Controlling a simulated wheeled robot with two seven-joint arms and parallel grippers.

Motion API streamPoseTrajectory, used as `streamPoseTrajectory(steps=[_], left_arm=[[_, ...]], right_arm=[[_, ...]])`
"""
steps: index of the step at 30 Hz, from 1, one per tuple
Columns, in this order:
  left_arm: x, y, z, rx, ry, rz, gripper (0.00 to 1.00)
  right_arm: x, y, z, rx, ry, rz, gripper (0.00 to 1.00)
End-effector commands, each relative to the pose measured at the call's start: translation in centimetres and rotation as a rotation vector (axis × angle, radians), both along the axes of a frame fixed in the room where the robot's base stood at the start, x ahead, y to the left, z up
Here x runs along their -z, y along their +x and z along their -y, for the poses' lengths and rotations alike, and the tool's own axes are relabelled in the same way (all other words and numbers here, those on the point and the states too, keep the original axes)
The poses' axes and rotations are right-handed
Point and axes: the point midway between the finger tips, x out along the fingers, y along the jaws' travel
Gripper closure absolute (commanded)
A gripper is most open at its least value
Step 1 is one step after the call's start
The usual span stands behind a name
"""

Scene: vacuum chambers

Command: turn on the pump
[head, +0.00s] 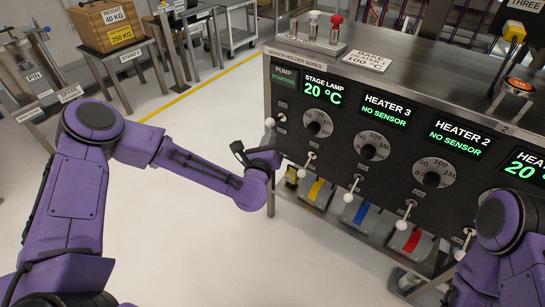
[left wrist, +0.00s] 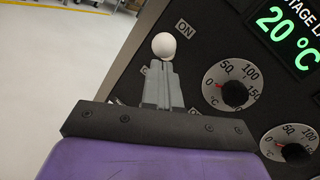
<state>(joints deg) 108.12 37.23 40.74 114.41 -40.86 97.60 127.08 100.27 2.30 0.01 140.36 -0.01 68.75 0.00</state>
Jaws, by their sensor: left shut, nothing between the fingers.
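The pump display (head: 284,77) at the left end of the dark control panel reads "PUMP STARTING". Below it is the pump lever (head: 270,122) with a white ball knob, which sticks out to the left, higher than the drooping levers beside it. In the left wrist view the white knob (left wrist: 164,45) shows just beyond my fingertips, near the "ON" label (left wrist: 184,27). My left gripper (left wrist: 163,82) is shut and empty, right by the knob; I cannot tell if they touch. In the head view my left gripper (head: 267,157) is just below the lever. My right gripper is out of view.
Heater dials (head: 369,146) and similar white-knobbed levers (head: 310,159) line the panel to the right. A bench top (head: 420,85) with a red-topped holder (head: 335,30) is above. A wooden crate (head: 105,24) stands at the back left. The floor (head: 190,240) is clear.

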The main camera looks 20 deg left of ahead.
Motion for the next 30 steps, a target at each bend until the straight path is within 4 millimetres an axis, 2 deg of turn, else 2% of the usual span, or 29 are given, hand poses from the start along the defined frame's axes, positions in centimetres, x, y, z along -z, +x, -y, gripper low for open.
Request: streamPoseTrajectory(steps=[1, 5, 7, 12, 18, 23, 30], left_arm=[[1.1, -0.3, 0.4, 0.004, -0.001, -0.001, 1.0], [3.5, -1.5, 1.8, 0.012, 0.0, -0.002, 1.0], [2.5, -3.1, 2.0, 0.009, 0.0, -0.003, 1.0], [2.7, -7.1, 2.8, 0.018, 0.001, -0.004, 1.0], [2.8, -10.4, 3.2, 0.02, 0.002, -0.001, 1.0], [2.8, -11.3, 3.1, 0.017, 0.001, -0.002, 1.0], [2.8, -11.3, 3.1, 0.015, 0.001, -0.001, 1.0]], right_arm=[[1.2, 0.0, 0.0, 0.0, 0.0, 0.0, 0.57], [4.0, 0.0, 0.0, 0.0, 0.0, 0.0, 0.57], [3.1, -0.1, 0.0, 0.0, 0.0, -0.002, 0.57], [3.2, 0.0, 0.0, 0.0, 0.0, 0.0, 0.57], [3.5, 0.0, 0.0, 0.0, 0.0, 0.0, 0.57], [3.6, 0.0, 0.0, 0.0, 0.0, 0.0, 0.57], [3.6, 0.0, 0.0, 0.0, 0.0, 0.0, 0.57]])
